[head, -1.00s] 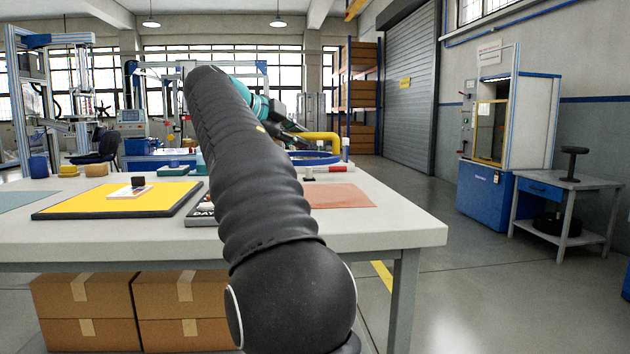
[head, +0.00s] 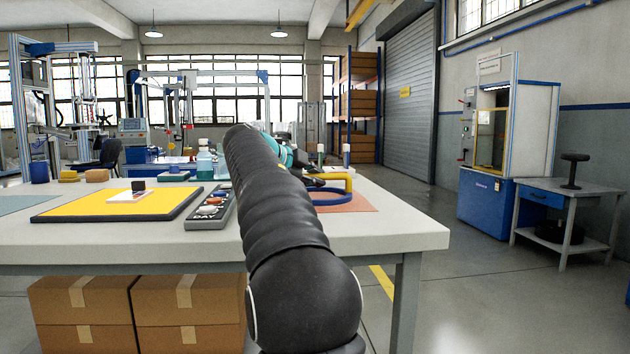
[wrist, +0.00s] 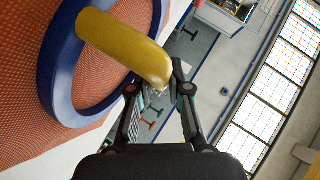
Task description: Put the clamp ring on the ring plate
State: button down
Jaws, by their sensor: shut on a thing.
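The clamp ring is a blue ring (head: 347,199) with a yellow handle (head: 340,177). It is over the salmon-coloured mat at the right end of the table; I cannot tell whether it touches it. In the wrist view the blue ring (wrist: 53,68) is in front of an orange textured surface, and the yellow handle (wrist: 120,42) reaches between my fingers. My gripper (wrist: 163,86) is shut on this handle. My arm hides part of the ring in the head view. I cannot tell for sure which thing is the ring plate.
Two upright posts, one of them white and blue-topped (head: 346,154), stand behind the ring. Bottles (head: 205,165) stand behind. The table's front right corner is clear.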

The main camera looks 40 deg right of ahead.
jog(key=shift+f+b, duration=0.55)
jog(key=shift+b, duration=0.1)
jog(key=shift+a+f, duration=0.1)
jog(key=shift+f, duration=0.2)
jog(key=c, duration=1.1)
grip_release()
jog(key=shift+f, duration=0.15)
jog(key=shift+r, duration=0.25)
jog(key=shift+r+p, duration=0.45)
jog(key=shift+r, duration=0.15)
jog(key=v, duration=1.2)
jog(key=shift+r+p, duration=0.15)
jog(key=shift+p, duration=0.2)
